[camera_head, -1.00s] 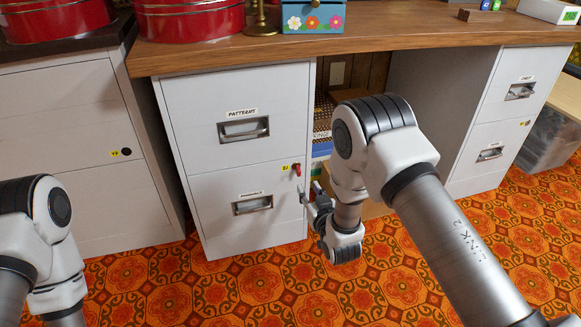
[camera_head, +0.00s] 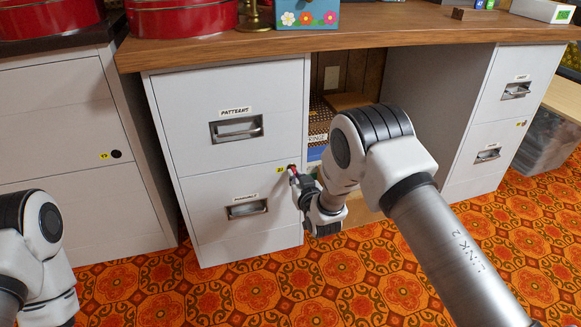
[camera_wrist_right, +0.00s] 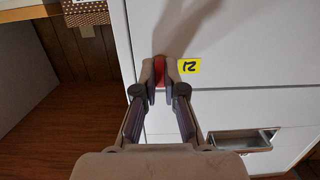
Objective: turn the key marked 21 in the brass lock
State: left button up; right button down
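The key with the red head (camera_wrist_right: 160,70) is in the lock on the front of the white cabinet; it also shows as a small red spot in the head view (camera_head: 291,168). A yellow tag marked 21 (camera_wrist_right: 189,66) is beside it, upside down in the right wrist view. The brass of the lock is hidden behind the key and fingers. My right gripper (camera_wrist_right: 160,74) has one fingertip on each side of the red head, with no clear gap, and appears shut on it. Only links of my left arm show at the left edge; its gripper is out of view.
The drawer handles (camera_head: 236,129) stand out from the cabinet front. The wooden desktop (camera_head: 400,38) overhangs the cabinet, with red tins (camera_head: 180,16) and a flowered box (camera_head: 304,14) on it. The patterned floor (camera_head: 250,290) in front is clear.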

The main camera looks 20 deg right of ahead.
jog(key=m+p, duration=0.1)
jog(key=m, duration=0.1)
jog(key=shift+m+y, duration=0.3)
dwell(0.3)
